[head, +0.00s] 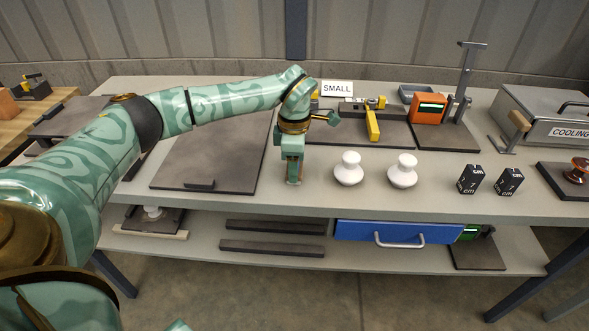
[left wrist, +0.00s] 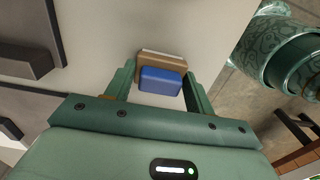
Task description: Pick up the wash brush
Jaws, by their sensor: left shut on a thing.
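The wash brush (left wrist: 161,80) shows in the left wrist view as a small block with a blue part and a tan, wood-like part. It sits between the two green fingers of my left gripper (head: 294,181), which is shut on it. In the head view the gripper points down at the front part of the grey table, left of two white insulators. There the brush is mostly hidden by the fingers, and I cannot tell whether it touches the tabletop. My right gripper is not in view.
Two white insulators (head: 348,169) (head: 402,171) stand just right of the gripper. A dark plate (head: 215,155) lies to its left. Two black 7 cm blocks (head: 470,179) (head: 508,181) stand farther right. Behind are a SMALL sign (head: 337,88) and an orange device (head: 429,107).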

